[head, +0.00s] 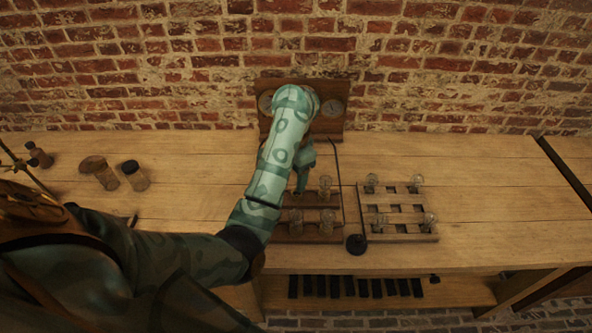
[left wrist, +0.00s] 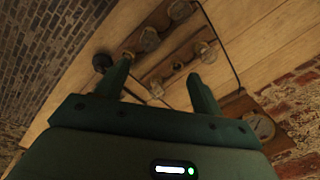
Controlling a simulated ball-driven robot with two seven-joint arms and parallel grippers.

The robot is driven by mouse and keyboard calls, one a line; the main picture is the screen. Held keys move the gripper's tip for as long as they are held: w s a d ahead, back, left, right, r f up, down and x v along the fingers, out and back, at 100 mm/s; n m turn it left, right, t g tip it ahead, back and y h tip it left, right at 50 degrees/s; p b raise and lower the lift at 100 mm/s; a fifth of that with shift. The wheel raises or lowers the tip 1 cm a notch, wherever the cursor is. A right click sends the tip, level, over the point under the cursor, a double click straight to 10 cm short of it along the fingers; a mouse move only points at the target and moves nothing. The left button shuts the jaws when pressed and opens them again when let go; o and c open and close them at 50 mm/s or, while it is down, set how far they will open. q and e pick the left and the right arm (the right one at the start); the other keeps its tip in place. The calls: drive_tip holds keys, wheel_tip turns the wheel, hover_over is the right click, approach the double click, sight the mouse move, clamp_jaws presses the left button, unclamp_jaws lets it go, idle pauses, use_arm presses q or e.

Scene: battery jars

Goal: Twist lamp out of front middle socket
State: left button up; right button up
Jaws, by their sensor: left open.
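A dark wooden socket board (head: 309,238) lies on the bench, with clear glass lamps in two rows. The lamp in the front middle socket (head: 296,222) stands upright; it also shows in the left wrist view (left wrist: 148,38). Another front lamp (head: 327,220) stands to its right, and a lamp (head: 325,187) stands behind that one. My left gripper (head: 301,187) points down above the back part of the board, behind the front middle lamp. In the left wrist view its fingers (left wrist: 155,73) are apart with no lamp held between them. My left arm hides the board's left part.
A pale rack (head: 402,238) with several lamps stands right of the board. A black knob (head: 356,244) sits at the board's front right. A panel with dials (head: 333,107) stands behind. The bench's right part is clear.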

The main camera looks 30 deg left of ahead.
sight(296, 210)
use_arm(q)
drive_tip(key=shift+h, duration=0.4)
drive_tip(key=f+b, duration=0.3)
drive_tip(key=f, duration=0.2)
drive_tip(key=f+b, duration=0.3)
drive_tip(key=f, duration=0.2)
drive_tip(key=d+f+b, duration=0.1)
drive_tip(key=f+b, duration=0.2)
drive_tip(key=f, duration=0.1)
drive_tip(key=shift+w+d+f, duration=0.1)
drive_tip(key=shift+w+f, duration=0.05)
drive_tip(key=shift+f, duration=0.85)
drive_tip(key=c, duration=1.2)
drive_tip(key=n+b, duration=0.1)
drive_tip(key=n, duration=0.1)
drive_tip(key=n+b, duration=0.1)
drive_tip(key=shift+d+f+n, duration=0.15)
drive_tip(key=shift+n, duration=0.25)
drive_tip(key=shift+n+b, duration=0.65)
drive_tip(key=shift+n, duration=0.85)
